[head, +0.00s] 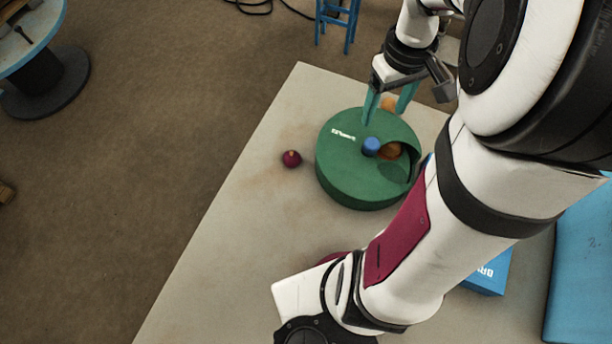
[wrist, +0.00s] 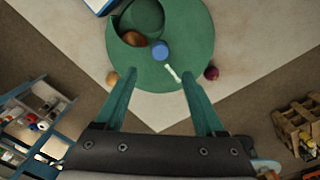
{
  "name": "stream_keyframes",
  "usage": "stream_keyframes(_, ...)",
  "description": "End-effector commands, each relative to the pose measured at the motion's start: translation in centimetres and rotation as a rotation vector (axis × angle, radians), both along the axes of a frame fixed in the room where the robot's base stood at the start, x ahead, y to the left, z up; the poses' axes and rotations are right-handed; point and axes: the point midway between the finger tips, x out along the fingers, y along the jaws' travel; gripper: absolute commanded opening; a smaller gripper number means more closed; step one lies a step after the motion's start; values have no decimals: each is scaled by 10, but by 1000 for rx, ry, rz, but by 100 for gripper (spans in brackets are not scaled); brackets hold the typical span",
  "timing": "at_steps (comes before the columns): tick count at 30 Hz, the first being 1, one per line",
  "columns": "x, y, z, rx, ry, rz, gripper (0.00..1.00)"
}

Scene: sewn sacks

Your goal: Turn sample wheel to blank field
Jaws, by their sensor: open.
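The sample wheel is a green round drum (head: 345,165) on the pale table, with white lettering on its top. It also fills the upper middle of the wrist view (wrist: 190,25). A blue knob (head: 371,146) stands at its centre and shows in the wrist view (wrist: 161,50). A cut-out in its top shows a brown-orange item (head: 391,151), also in the wrist view (wrist: 134,39). No blank field can be made out. My gripper (head: 385,116) has teal fingers, open and empty, above the wheel's far side. In the wrist view the fingers (wrist: 158,74) straddle the knob's line, apart from it.
A dark red round item (head: 291,158) lies left of the wheel. An orange round item (head: 388,104) lies just beyond it, near my fingers. A blue box (head: 489,274) stands at the right, partly behind my arm. The table's left front area (head: 225,260) is clear.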

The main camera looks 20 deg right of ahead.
Motion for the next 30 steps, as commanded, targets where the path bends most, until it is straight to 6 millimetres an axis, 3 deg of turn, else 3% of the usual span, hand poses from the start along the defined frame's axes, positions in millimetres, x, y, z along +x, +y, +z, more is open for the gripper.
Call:
stream_keyframes(5,1,-1,51,-4,-5,1,72)
stream_keyframes(6,-2,10,53,3,-4,-11,72)
stream_keyframes(14,-26,81,53,51,-7,-158,72)
stream_keyframes(21,-62,138,46,96,8,-301,72)
stream_keyframes(30,-109,182,32,138,42,-453,72)
